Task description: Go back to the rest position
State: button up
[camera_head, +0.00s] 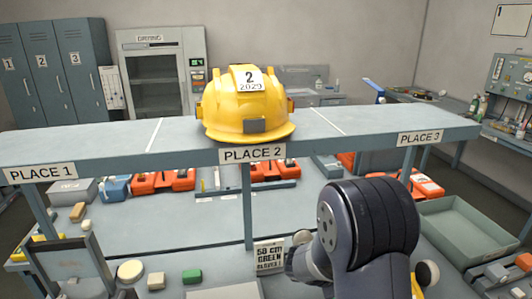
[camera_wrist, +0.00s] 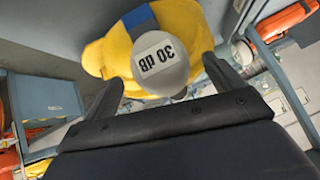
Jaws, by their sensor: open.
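My gripper (camera_wrist: 163,88) shows in the wrist view with its two dark fingers spread apart. Between and beyond the fingers is a yellow object (camera_wrist: 187,28) with a rounded grey cup (camera_wrist: 160,66) marked "30 dB". I cannot tell whether the fingers touch it. In the head view my dark arm rises at the lower right, and my fingers are hidden. A yellow helmet (camera_head: 243,106) labelled "2 2029" sits upright on the raised shelf (camera_head: 90,142), above the PLACE 2 label (camera_head: 252,153).
The shelf is bare over PLACE 1 (camera_head: 41,173) and PLACE 3 (camera_head: 420,138). Below it, the bench holds orange cases (camera_head: 163,181), blocks and a small sign (camera_head: 269,256). A green-grey tray (camera_head: 465,232) lies right of my arm. Lockers (camera_head: 52,75) and a drying cabinet (camera_head: 160,75) stand behind.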

jog(key=x, duration=0.3)
jog(key=shift+d+f, duration=0.2)
jog(key=shift+r, duration=0.45)
